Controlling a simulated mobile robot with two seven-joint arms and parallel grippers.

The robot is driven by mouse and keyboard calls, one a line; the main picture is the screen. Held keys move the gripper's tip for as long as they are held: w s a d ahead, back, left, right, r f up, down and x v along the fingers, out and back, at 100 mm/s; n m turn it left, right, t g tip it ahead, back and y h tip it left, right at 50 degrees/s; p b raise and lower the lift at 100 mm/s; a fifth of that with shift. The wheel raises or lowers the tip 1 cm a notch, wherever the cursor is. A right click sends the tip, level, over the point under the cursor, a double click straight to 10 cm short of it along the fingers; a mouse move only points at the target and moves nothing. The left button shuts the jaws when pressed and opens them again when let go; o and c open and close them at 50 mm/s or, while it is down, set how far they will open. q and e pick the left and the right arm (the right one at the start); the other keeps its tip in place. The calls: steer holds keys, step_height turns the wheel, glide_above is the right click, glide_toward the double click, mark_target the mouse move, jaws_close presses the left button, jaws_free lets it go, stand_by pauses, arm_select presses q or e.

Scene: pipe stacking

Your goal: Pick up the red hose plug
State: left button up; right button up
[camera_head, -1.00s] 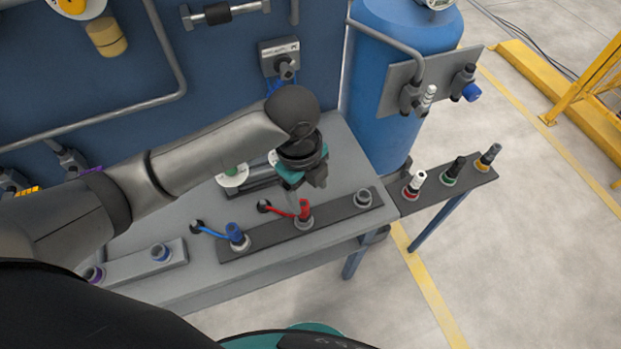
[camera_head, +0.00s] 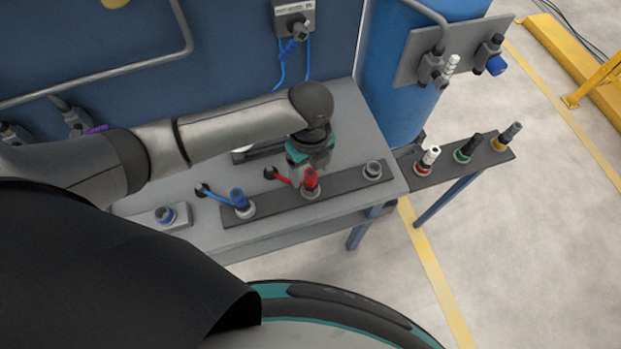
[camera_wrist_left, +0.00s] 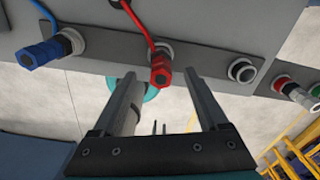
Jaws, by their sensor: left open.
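The red hose plug (camera_head: 310,181) stands upright in a grey ring on the dark strip (camera_head: 340,183) of the grey bench, with a red hose running to its left. In the left wrist view the red plug (camera_wrist_left: 161,68) lies just beyond the fingertips, roughly centred between them. My left gripper (camera_head: 311,165) is just behind the plug in the head view, pointing down. Its two fingers (camera_wrist_left: 162,90) are apart and nothing is between them. The fingertips are partly hidden in the head view. My right gripper is not seen.
A blue hose plug (camera_head: 239,199) stands left of the red one. An empty ring (camera_head: 373,170) sits to its right. A side shelf (camera_head: 462,175) holds white (camera_head: 428,158), green-ringed (camera_head: 467,147) and yellow-ringed (camera_head: 507,136) fittings. A blue tank (camera_head: 395,90) stands behind.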

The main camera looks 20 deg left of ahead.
arm_select(q)
step_height(320, 180, down, 4)
steer(key=shift+f+b, duration=0.25)
steer(key=shift+b, duration=0.1)
jaws_close()
stand_by(0.5)
steer(key=shift+w, duration=0.1)
stand_by(0.7)
